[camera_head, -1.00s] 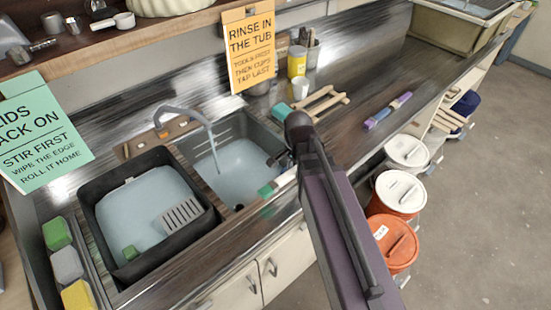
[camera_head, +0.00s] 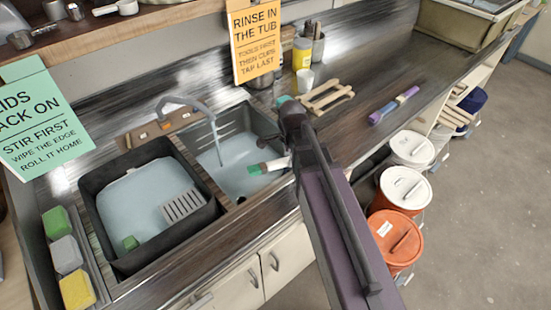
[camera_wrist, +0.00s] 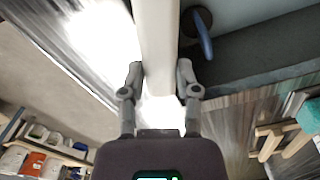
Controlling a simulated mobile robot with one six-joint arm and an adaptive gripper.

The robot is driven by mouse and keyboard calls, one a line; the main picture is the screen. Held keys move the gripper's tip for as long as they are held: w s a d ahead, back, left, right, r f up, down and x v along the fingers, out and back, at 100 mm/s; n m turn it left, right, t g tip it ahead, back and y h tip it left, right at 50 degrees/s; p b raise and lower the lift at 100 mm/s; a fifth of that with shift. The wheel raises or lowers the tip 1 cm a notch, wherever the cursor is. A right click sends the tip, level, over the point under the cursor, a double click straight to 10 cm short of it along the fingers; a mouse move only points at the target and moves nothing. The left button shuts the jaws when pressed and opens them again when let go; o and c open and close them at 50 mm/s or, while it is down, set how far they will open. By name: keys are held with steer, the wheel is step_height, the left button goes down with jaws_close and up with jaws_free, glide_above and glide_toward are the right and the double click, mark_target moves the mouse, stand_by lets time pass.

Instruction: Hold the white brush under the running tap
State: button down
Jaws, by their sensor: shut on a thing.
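The white brush (camera_head: 274,164) is over the right sink basin (camera_head: 235,178) in the head view, with its green end pointing left. My gripper (camera_wrist: 160,78) is shut on its white shaft, which runs up out of the top of the wrist view. The tap (camera_head: 185,103) arches over the basin from the back ledge, and a thin water stream (camera_head: 217,145) falls from it. The brush's green end is right of and apart from the stream in the picture. My wrist partly hides the gripper in the head view.
A dark tub (camera_head: 98,190) with pale water stands left of the basin. A hanging sign (camera_head: 254,45) is behind the basin. A wooden rack (camera_head: 325,98), a white cup (camera_head: 305,80) and a purple tool (camera_head: 393,105) lie to the right. Several lidded buckets stand on the floor.

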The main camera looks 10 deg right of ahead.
steer(key=w+a+f+m+b, duration=0.2)
steer(key=w+a+f+m, duration=0.1)
steer(key=w+m, duration=0.1)
steer(key=shift+a+m, duration=0.4)
steer(key=shift+m, duration=0.2)
steer(key=shift+a, duration=0.1)
steer(key=w+a+f+b, duration=0.2)
steer(key=w+a+b, duration=0.1)
steer(key=w+a, duration=0.5)
steer(key=shift+w+a+f, duration=0.15)
steer(key=shift+w+f, duration=0.2)
steer(key=shift+w, duration=1.1)
stand_by(0.3)
steer(key=shift+w+d, duration=0.4)
stand_by(0.5)
steer(key=shift+s+a, duration=0.15)
stand_by(0.7)
steer(key=shift+s+a, duration=0.2)
steer(key=shift+a, duration=0.05)
